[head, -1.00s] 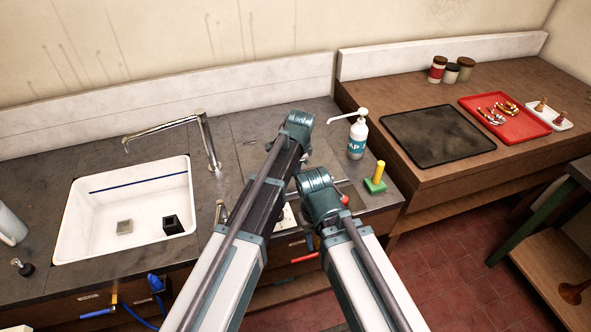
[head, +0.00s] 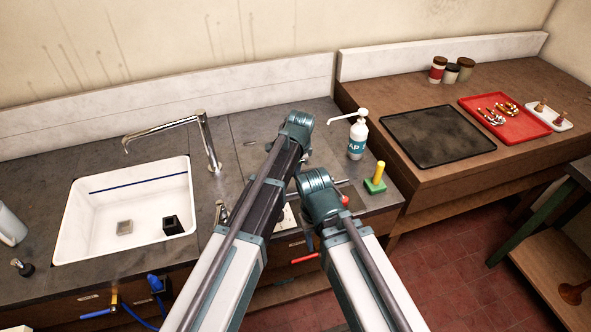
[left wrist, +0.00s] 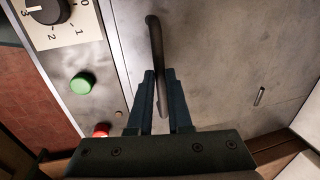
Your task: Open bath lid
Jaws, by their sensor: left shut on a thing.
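In the left wrist view my left gripper (left wrist: 161,105) is shut on a dark bar handle (left wrist: 155,40). The handle stands on the grey metal bath lid (left wrist: 225,60), which has a small slot to the right. In the head view the lid (head: 252,150) is a grey panel lying about level with the counter, partly hidden by my arms. I cannot tell whether it is raised at all. My left gripper's fingers are hidden there behind my arm links. My right gripper does not show.
A control panel with a dial (left wrist: 48,10), green button (left wrist: 82,83) and red button (left wrist: 101,130) adjoins the lid. A soap bottle (head: 357,138) and a yellow-handled green block (head: 375,182) stand right of my arms. A white sink (head: 120,215) is left.

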